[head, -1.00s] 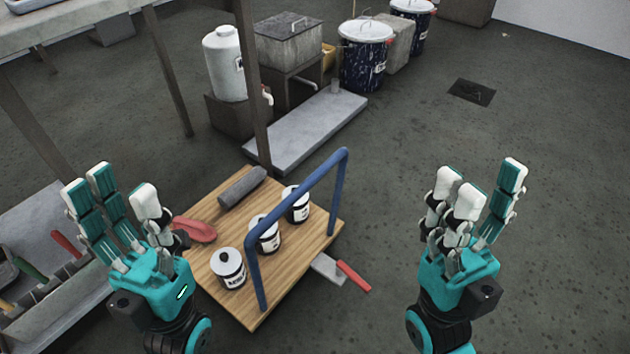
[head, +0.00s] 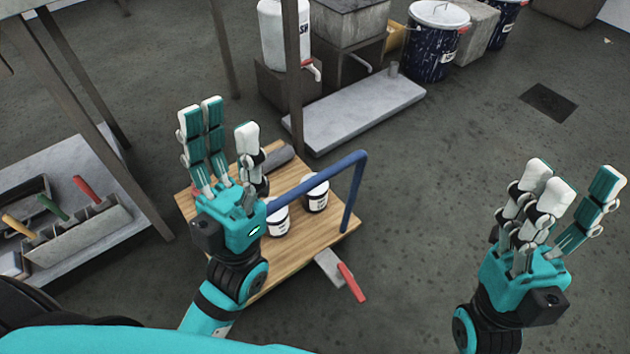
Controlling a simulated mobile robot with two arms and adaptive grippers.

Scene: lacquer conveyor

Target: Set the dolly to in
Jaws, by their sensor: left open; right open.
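The dolly (head: 312,232) is a wooden platform on the floor with a blue tubular handle (head: 357,190). Two white cans with dark labels show on it, one nearer (head: 278,222) and one farther (head: 316,194), with a grey roll (head: 272,160) at its back edge. My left gripper (head: 222,140) is open and appears in front of the dolly's left part, hiding some of the deck and one end of the handle. I cannot tell whether it touches the handle. My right gripper (head: 562,195) is open and empty over bare floor, to the right of the dolly.
A grey slab (head: 350,115) and a steel post (head: 293,80) stand behind the dolly. A tool rack (head: 80,235) is at left. Floor at right is clear.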

